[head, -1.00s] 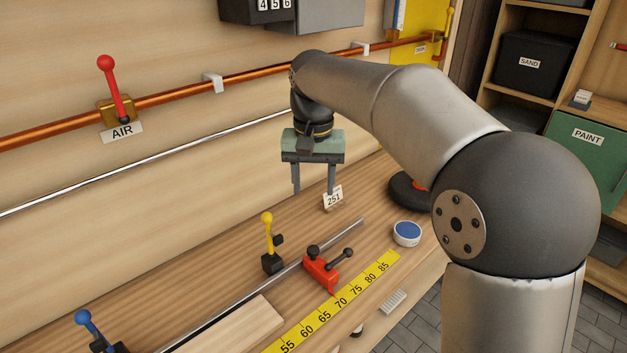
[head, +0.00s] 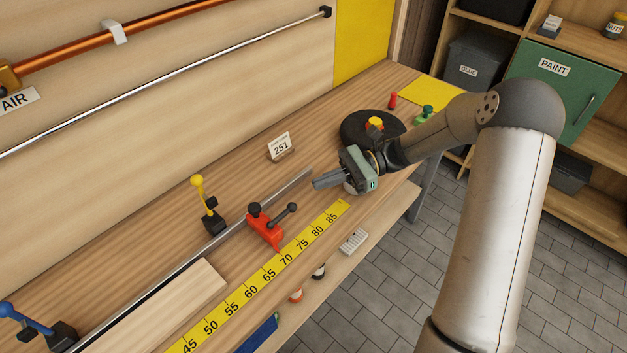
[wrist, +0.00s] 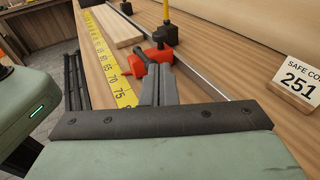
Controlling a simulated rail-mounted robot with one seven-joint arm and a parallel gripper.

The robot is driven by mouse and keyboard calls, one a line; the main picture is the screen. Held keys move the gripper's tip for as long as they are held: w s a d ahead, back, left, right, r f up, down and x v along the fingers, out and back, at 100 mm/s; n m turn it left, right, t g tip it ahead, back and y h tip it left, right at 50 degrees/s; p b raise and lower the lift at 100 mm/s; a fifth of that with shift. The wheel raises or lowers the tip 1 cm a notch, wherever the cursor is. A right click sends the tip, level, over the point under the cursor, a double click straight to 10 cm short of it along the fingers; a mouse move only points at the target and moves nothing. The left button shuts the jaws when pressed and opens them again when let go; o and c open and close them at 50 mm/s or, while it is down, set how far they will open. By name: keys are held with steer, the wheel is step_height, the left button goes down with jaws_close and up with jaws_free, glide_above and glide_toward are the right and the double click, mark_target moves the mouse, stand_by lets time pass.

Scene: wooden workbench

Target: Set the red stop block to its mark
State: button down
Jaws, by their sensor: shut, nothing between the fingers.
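The red stop block (head: 264,227) sits on the metal rail (head: 236,226) beside the yellow scale (head: 270,272), with a black lever handle (head: 289,209) pointing right. Its pointer lies near the 70 in the head view. A card reading 251 (head: 280,147) stands on the bench behind the rail.
A yellow-handled clamp (head: 208,205) stands behind the rail, and a blue-handled one (head: 40,330) is at the lower left. A wooden board (head: 165,305) lies along the rail. A dark round base (head: 355,128) stands behind my gripper. Bench space around the card is clear.

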mark_target(264, 222)
steer(key=p+x, duration=0.1)
steer(key=x, duration=1.1)
steer(key=shift+s+a, duration=0.1)
